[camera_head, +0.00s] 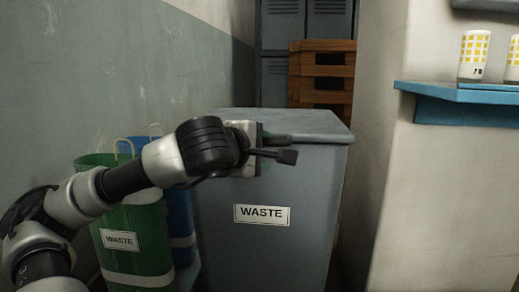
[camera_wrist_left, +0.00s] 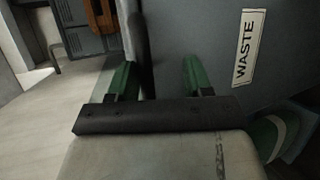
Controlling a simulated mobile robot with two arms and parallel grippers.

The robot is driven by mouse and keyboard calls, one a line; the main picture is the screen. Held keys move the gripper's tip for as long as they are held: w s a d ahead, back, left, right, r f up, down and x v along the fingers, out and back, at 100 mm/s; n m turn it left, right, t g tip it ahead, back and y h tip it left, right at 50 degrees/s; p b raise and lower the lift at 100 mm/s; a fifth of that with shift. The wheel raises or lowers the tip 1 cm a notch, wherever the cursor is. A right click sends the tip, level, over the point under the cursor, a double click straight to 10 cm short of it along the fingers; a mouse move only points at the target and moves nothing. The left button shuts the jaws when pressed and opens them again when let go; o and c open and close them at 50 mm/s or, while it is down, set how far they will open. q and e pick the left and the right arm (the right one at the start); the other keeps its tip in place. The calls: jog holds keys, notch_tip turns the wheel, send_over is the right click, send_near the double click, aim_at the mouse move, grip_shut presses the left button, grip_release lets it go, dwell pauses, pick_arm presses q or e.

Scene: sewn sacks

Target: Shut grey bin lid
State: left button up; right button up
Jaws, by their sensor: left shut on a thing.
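The grey bin (camera_head: 262,250) stands upright, with a white "WASTE" label on its front. Its grey lid (camera_head: 310,122) lies roughly flat across the top in the head view; no clear gap shows, but my arm covers part of the front edge. My left gripper (camera_head: 272,138) is at the lid's front edge. The bin's label (camera_wrist_left: 245,47) shows at the right there. My right gripper is not in view.
Wooden crates (camera_head: 322,72) and grey lockers (camera_head: 310,20) are behind. A pale pillar and a blue shelf (camera_head: 460,95) with patterned cups (camera_head: 473,55) are at right.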

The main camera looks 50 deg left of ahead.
pick_arm(q)
jog(key=shift+f, duration=0.25)
jog(key=v, duration=1.1)
jog(key=shift+r, duration=0.2)
jog(key=shift+w, duration=0.15)
